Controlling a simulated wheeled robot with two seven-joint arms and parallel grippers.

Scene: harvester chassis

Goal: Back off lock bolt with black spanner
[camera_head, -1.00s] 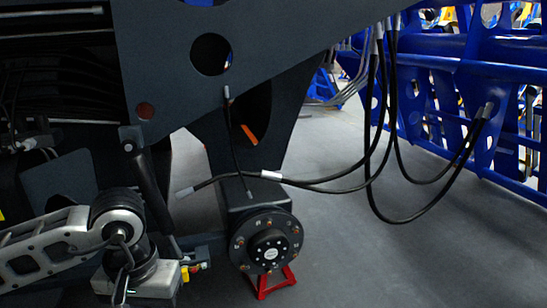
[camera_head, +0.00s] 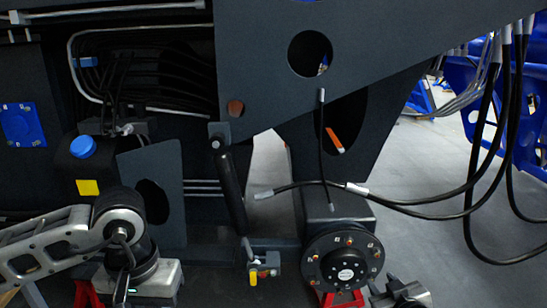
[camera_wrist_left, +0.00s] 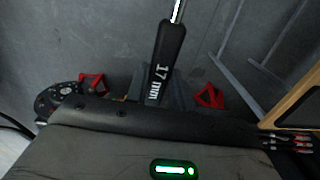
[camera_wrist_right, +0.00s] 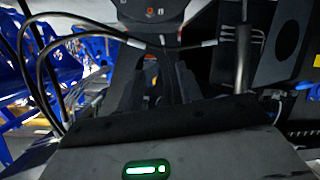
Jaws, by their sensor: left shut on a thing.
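The black spanner (camera_wrist_left: 170,50) shows in the left wrist view. Its black handle reads "17 mm" and its bright shank runs up out of the picture; its working end is hidden. My left gripper (camera_wrist_left: 162,90) is shut on the handle. In the head view only the left wrist shows, at the lower left; the spanner is not visible there. My right gripper (camera_head: 400,292) is partly cut off at the bottom edge, right of the wheel hub. Its fingers do not show clearly. I cannot make out for sure which part is the lock bolt.
The wheel hub (camera_head: 344,264) stands on a red stand (camera_head: 342,299). A small bracket with yellow and red parts (camera_head: 254,274) is to its left. Black hoses (camera_head: 430,208) hang at the right. Dark chassis plates (camera_head: 270,70) fill the top. Grey floor (camera_head: 450,240) is open at the right.

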